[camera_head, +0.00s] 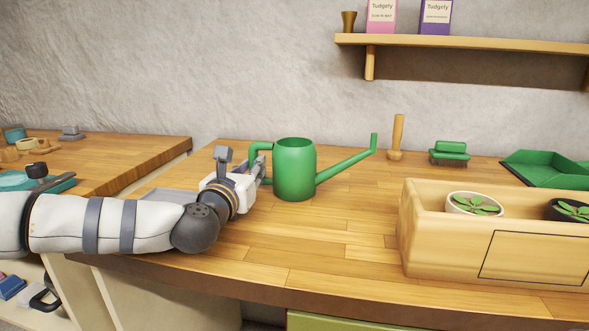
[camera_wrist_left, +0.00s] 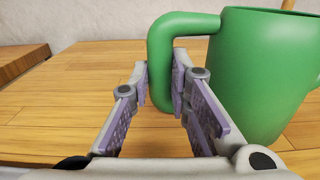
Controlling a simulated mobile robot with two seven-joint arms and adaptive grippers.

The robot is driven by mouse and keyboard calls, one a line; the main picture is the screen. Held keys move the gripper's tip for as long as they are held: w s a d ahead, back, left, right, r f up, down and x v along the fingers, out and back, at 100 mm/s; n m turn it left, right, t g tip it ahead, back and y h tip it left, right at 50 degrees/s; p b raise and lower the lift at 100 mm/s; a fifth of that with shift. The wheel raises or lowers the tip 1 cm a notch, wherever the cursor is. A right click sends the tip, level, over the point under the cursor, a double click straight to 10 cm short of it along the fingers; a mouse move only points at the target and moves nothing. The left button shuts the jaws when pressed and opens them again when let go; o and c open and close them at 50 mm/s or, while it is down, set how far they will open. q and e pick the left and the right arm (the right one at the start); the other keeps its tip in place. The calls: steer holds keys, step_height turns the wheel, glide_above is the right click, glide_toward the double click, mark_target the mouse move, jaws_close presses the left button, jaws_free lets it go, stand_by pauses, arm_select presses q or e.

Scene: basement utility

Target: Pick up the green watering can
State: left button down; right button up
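The green watering can (camera_head: 294,170) stands upright on the wooden worktop, its spout pointing right and its handle on the left. My left gripper (camera_head: 255,170) reaches in from the left at the handle. In the left wrist view, the handle (camera_wrist_left: 162,60) lies between the two fingers of my left gripper (camera_wrist_left: 162,88). The fingertips sit close against both sides of its upright part, and the gripper looks shut on it. The can's body (camera_wrist_left: 262,70) is just right of the fingers. My right gripper is not in view.
A wooden planter box (camera_head: 420,236) with potted plants stands at the right front. A wall shelf (camera_head: 470,44) hangs above. The worktop in front of the can is clear.

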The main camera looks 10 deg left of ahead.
mark_target(252, 148)
arm_select(q)
steer(key=shift+r, duration=0.15)
steer(key=shift+r, duration=0.25)
step_height(252, 148, up, 3)
steer(key=shift+d+r, duration=0.1)
steer(key=shift+r, duration=0.05)
steer(key=s+d+r, duration=0.6)
steer(key=d+r, duration=0.3)
steer(key=d, duration=0.3)
steer(key=shift+d+p, duration=0.25)
steer(key=shift+p, duration=0.05)
